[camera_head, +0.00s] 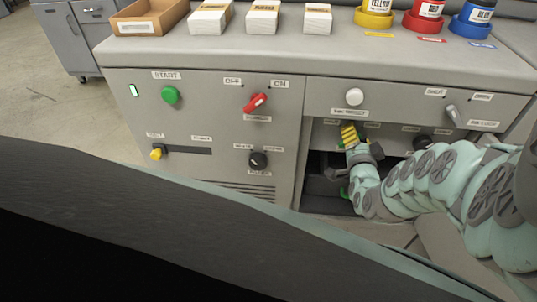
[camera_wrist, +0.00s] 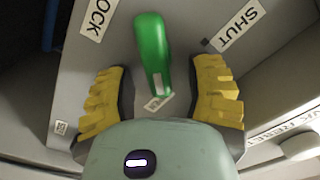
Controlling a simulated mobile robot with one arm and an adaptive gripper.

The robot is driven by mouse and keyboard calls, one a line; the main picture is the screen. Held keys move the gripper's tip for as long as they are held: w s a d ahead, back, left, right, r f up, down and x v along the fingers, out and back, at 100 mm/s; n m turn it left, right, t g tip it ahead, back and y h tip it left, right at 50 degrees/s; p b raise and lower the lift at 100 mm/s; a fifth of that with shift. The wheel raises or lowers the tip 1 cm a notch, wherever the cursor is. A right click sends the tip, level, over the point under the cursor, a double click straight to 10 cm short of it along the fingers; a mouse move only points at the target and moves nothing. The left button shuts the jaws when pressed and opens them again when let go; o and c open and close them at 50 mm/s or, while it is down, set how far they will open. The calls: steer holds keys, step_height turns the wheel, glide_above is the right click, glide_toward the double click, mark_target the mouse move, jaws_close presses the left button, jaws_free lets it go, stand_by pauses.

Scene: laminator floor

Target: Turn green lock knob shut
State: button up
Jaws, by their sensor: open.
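The green lock knob (camera_wrist: 152,48) is in the upper middle of the wrist view, an elongated handle with a small white mark at its lower end. A label ending in "OCK" (camera_wrist: 99,18) is to its left and a "SHUT" label (camera_wrist: 238,27) to its right. My gripper (camera_wrist: 160,75) is open, its yellow ribbed fingers on either side of the knob with a visible gap each side. In the head view my gripper (camera_head: 350,134) is under the right-hand panel, at the open bay; the knob cannot be made out surely there.
A white knob (camera_head: 354,97) and a grey lever (camera_head: 454,115) are on the panel just above my gripper. A dark open bay (camera_head: 322,181) is below. A green button (camera_head: 170,95), a red switch (camera_head: 255,102) and a black knob (camera_head: 258,160) are farther left.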

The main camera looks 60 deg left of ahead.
steer(key=shift+c, duration=0.2)
jaws_close()
stand_by(0.3)
